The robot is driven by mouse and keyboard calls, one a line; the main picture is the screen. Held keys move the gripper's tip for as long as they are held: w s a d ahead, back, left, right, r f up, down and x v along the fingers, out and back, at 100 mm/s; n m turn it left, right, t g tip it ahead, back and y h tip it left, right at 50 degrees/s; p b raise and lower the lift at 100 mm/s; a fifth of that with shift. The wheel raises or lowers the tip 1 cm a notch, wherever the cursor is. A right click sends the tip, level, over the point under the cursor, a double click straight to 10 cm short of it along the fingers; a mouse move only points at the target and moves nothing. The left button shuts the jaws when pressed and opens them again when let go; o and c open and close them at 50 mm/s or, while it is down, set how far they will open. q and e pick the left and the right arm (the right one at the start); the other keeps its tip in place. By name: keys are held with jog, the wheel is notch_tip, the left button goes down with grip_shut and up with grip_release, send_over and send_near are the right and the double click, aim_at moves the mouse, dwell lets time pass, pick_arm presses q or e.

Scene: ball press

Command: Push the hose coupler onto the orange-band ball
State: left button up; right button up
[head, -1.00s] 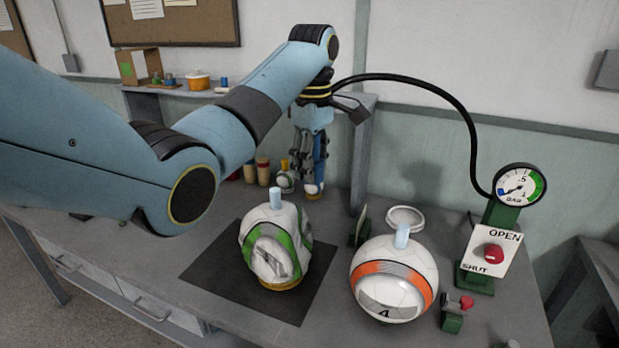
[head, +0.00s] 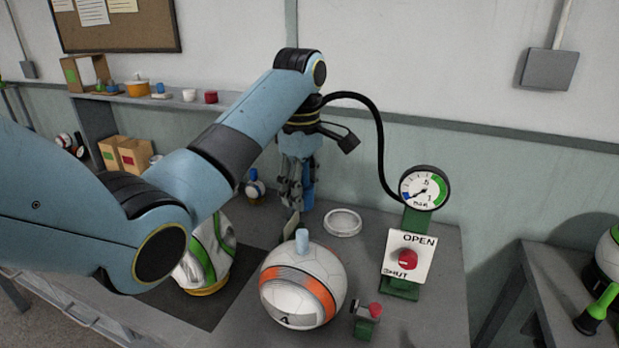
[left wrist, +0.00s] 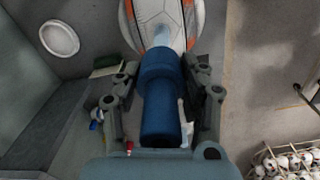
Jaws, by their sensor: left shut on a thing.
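The orange-band ball (head: 318,296) is white with an orange and grey band and a light blue stem on top (head: 302,238). It stands on the bench, and its stem shows in the left wrist view (left wrist: 172,38). My left gripper (head: 297,200) points down behind and above this ball. It is shut on the blue hose coupler (left wrist: 160,105), a dark blue cylinder between the fingers. The coupler lines up near the stem in the wrist view, but in the head view the gripper stands apart, behind it. My right gripper is not in view.
A black hose (head: 378,125) arcs to the gauge (head: 424,188), above an OPEN/SHUT panel with a red knob (head: 407,259). A green-banded ball (head: 205,262) stands left on a dark mat (head: 222,310), partly behind my arm. A white ring (head: 342,222) lies behind the orange-band ball.

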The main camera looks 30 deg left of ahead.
pick_arm(q)
jog(key=shift+s+a, duration=0.1)
jog(key=shift+a, duration=0.1)
jog(key=shift+d, duration=0.2)
jog(key=shift+f, duration=0.85)
notch_tip(320, 180, down, 3)
jog(key=shift+r+b, duration=0.2)
jog(key=shift+b, duration=0.35)
jog(key=shift+f, duration=0.8)
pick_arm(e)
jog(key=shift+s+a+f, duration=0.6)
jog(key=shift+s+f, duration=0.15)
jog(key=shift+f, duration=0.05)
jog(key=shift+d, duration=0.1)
